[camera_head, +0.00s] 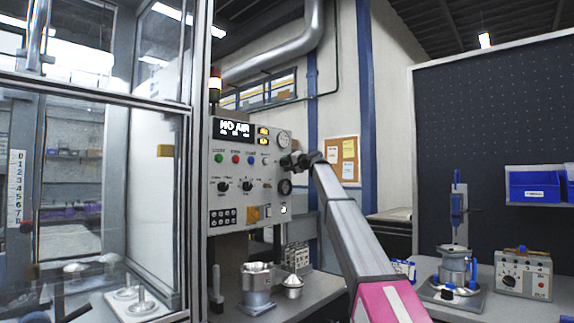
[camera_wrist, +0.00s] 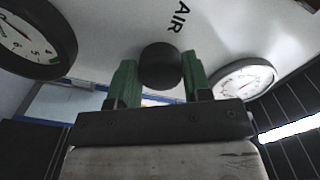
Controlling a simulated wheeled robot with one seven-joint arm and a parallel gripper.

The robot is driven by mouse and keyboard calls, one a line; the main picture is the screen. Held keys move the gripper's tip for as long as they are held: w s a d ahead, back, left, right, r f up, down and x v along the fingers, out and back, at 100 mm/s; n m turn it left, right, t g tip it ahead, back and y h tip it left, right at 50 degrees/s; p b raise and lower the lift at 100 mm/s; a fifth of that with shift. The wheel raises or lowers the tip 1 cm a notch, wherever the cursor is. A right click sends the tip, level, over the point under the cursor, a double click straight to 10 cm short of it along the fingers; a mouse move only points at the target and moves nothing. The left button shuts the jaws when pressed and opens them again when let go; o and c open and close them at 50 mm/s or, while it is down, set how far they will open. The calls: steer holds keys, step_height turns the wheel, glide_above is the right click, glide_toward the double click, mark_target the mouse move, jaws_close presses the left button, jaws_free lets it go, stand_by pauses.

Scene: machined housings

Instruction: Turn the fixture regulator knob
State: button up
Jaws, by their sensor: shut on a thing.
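The black round regulator knob (camera_wrist: 160,62) stands out from the pale panel in the wrist view, with the letters AIR printed near it. My gripper (camera_wrist: 158,82) has its two green fingers on either side of the knob and is shut on it. In the head view my gripper (camera_head: 290,160) is at the right edge of the control panel (camera_head: 228,170), between two round gauges. The knob cannot be made out there behind the gripper.
In the wrist view a black-rimmed gauge (camera_wrist: 35,38) is left of the fingers and a white dial (camera_wrist: 243,80) is close on the right. The panel's display (camera_head: 234,129) reads NO AIR. A glass enclosure (camera_head: 95,150) stands left; metal housings (camera_head: 257,287) stand on the bench below.

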steer(key=o, duration=0.9)
steer(key=v, duration=1)
steer(key=shift+s+d, duration=0.3)
